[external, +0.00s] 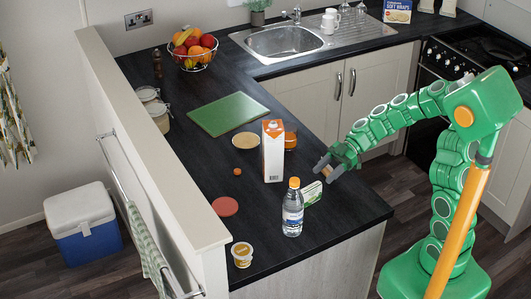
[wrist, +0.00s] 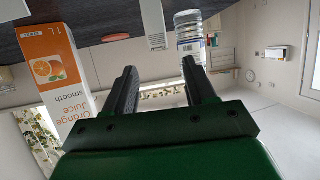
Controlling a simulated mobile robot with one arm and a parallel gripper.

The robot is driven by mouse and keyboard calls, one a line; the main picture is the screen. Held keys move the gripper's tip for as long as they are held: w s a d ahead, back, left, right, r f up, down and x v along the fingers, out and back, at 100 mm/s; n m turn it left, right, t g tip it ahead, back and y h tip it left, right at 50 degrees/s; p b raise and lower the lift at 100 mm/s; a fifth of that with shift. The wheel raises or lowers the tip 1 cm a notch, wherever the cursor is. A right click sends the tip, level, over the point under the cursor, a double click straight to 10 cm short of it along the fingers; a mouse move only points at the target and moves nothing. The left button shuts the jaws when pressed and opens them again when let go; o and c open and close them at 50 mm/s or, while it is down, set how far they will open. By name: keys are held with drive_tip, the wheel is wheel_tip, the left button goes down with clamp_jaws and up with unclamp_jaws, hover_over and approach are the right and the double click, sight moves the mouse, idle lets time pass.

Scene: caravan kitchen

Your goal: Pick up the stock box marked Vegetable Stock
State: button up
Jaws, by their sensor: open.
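A small white and green box (external: 312,192), likely the stock box, sits on the dark worktop just behind and right of the water bottle (external: 292,210). Its lettering is too small to read. My gripper (external: 328,169) is open and empty, above and to the right of the box, apart from it. In the wrist view, my two fingers (wrist: 159,66) are spread. A pale box (wrist: 154,25), probably the same one, shows beyond the gap between them, partly cut off by the top edge.
The orange juice carton (external: 273,150) stands upright behind the box; the bottle stands close in front. Several jars, a green board (external: 228,113) and a fruit basket (external: 193,48) lie farther back. The worktop's right edge (external: 363,190) is near. Worktop toward the front corner is clear.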

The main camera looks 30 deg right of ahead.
sight(314, 185)
drive_tip(key=shift+f+x, duration=0.2)
drive_tip(key=shift+x, duration=3.7)
drive_tip(key=shift+d, duration=0.15)
drive_tip(key=shift+c, duration=0.3)
clamp_jaws()
